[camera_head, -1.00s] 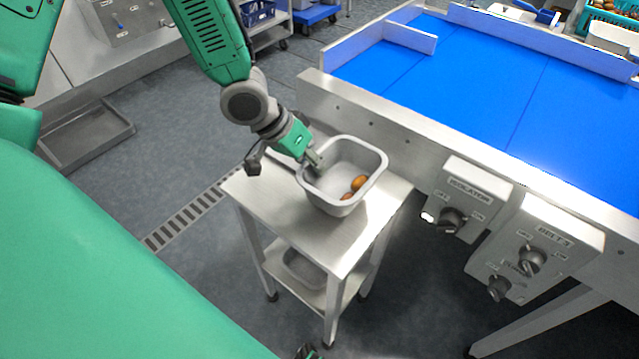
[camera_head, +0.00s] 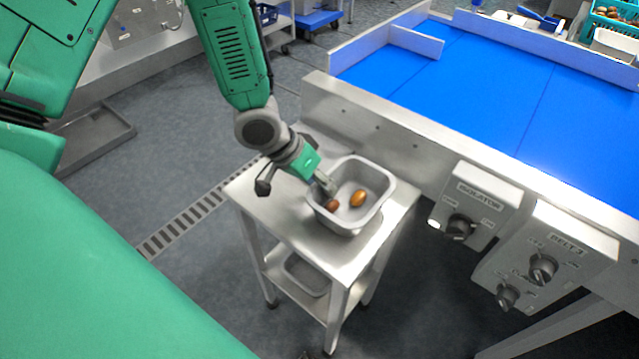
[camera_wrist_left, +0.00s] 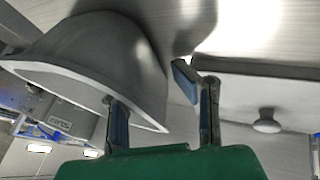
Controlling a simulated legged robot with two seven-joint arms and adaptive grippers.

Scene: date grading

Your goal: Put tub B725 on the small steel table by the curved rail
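A grey tub (camera_head: 376,212) with two brown dates in it stands on the top of a small steel table (camera_head: 262,210). It looks level; I can read no label on it. My left gripper (camera_head: 324,184) is at the tub's left rim, pointing down. In the left wrist view the tub (camera_wrist_left: 70,45) is at upper left, and the gripper's two fingers (camera_wrist_left: 160,105) are spread, with the rim's near corner between them. I cannot tell whether a finger touches the wall. My right gripper is not in view. I see no curved rail.
A blue conveyor belt (camera_head: 470,95) with a steel side wall runs behind the table. Isolator (camera_head: 478,203) and belt (camera_head: 545,260) switch boxes stick out on the right. Another grey container (camera_head: 305,273) is on the lower shelf. A floor drain (camera_head: 190,222) lies left.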

